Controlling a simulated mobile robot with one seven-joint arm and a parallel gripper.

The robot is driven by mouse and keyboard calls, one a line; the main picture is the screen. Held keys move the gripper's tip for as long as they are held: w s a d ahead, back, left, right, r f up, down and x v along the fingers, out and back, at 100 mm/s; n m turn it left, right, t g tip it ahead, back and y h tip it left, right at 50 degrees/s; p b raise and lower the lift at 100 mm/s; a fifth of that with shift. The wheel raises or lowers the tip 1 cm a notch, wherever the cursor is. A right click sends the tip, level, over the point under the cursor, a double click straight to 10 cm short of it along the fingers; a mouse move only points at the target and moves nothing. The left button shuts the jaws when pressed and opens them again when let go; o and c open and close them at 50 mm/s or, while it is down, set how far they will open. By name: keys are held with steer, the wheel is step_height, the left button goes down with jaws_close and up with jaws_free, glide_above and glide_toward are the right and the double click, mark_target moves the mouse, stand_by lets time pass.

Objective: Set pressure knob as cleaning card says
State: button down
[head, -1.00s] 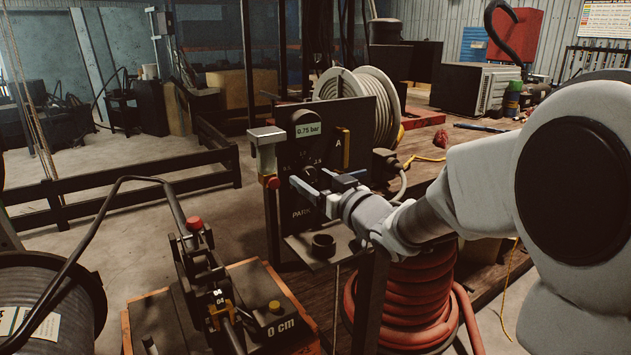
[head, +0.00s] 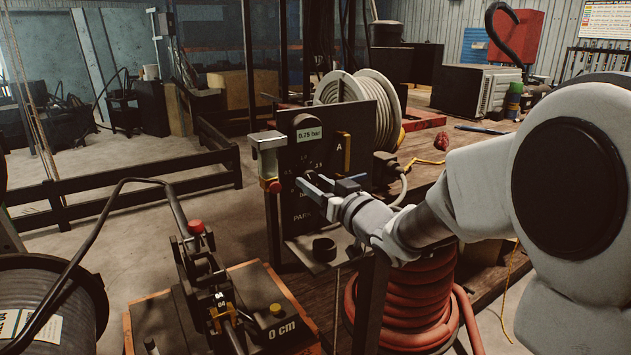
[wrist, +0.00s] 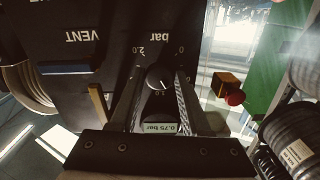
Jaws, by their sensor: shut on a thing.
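The pressure knob (wrist: 160,78) is a dark round dial with a white pointer line, on the black panel (wrist: 100,22), upside down in the wrist view. The pointer slants toward the lower right, close to the 1.0 mark. The panel's readout (head: 309,134) says 0.75 bar; it also shows in the wrist view (wrist: 160,128). My gripper (head: 313,184) is at the panel front, below the readout, with its fingers shut on the knob from both sides. The fingers cover part of the scale. I cannot make out a cleaning card.
A yellow upright piece (head: 346,150) is beside the letter A. A red hose coil (head: 408,300) is under the bench.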

steer(key=m+p, duration=0.4)
steer(key=m, duration=0.1)
steer(key=shift+r, duration=0.15)
steer(key=m+p, duration=0.3)
steer(key=m, duration=0.1)
steer(key=shift+m, duration=0.3)
steer(key=m+p, duration=0.3)
steer(key=m, duration=0.1)
steer(key=shift+r+m+p, duration=0.1)
steer(key=shift+m+p, duration=0.2)
steer(key=shift+p, duration=0.1)
steer(key=shift+m+p, duration=1.7)
steer(key=shift+m, duration=0.6)
steer(key=shift+c, duration=2)
jaws_free()
steer(key=shift+s, duration=0.15)
